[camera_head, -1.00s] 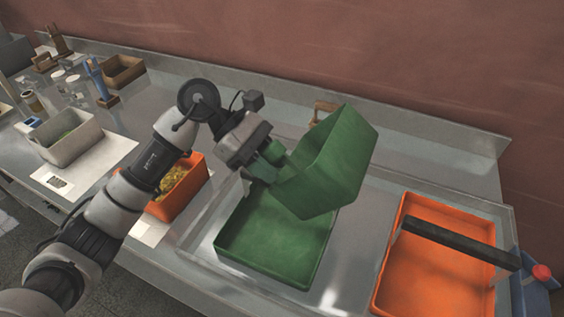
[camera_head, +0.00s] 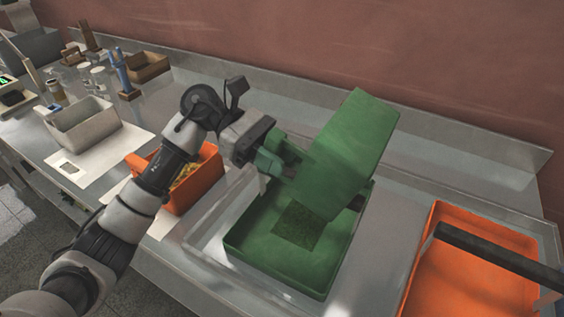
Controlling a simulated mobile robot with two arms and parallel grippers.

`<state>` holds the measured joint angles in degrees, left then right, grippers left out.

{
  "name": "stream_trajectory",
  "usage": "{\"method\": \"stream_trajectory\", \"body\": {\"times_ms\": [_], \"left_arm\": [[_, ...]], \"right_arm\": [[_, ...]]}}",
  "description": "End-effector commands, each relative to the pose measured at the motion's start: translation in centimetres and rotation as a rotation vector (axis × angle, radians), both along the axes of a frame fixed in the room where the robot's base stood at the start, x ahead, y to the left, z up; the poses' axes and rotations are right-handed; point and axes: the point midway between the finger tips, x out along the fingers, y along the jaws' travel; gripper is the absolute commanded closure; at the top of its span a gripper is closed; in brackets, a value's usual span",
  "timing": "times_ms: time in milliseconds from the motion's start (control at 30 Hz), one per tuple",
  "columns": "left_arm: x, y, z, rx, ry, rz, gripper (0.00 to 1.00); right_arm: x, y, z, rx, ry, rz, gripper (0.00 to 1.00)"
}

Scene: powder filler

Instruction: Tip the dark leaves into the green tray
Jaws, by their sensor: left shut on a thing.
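A green container (camera_head: 352,150) is tilted steeply above the green tray (camera_head: 275,275), its base turned up and to the right. My left gripper (camera_head: 290,163) is shut on its left side. The green tray lies flat on the counter under it. A patch of dark leaves (camera_head: 298,226) shows on the tray floor. The inside of the tilted container is hidden, so I cannot tell whether leaves are still in it. My right gripper is not in view.
An orange bin (camera_head: 177,188) with yellowish contents stands left of the tray, partly behind my arm. A larger orange tray (camera_head: 455,285) with a dark bar (camera_head: 495,254) across it is at the right. A white-grey bin (camera_head: 85,124) stands at the far left.

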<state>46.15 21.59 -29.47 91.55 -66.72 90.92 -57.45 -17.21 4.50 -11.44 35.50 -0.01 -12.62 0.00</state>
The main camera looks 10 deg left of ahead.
Motion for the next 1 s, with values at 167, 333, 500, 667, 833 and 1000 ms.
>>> {"method": "stream_trajectory", "body": {"times_ms": [167, 333, 500, 667, 833, 1000], "left_arm": [[0.2, 0.4, -0.9, -0.052, 0.019, 0.001, 1.00], [0.4, 0.7, -1.5, -0.093, 0.038, 0.002, 1.00], [0.5, 1.0, -2.1, -0.134, 0.056, 0.001, 1.00], [0.6, 1.4, -2.6, -0.172, 0.072, 0.000, 1.00], [0.8, 1.7, -3.2, -0.213, 0.091, 0.001, 1.00], [0.9, 2.0, -3.5, -0.246, 0.106, 0.002, 1.00]], "right_arm": [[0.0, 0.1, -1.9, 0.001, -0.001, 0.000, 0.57], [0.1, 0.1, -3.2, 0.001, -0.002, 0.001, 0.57], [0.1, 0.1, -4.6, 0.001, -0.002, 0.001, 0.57], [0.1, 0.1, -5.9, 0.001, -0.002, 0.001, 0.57], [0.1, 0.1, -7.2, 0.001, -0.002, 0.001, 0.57], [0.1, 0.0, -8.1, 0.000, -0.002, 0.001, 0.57]]}}
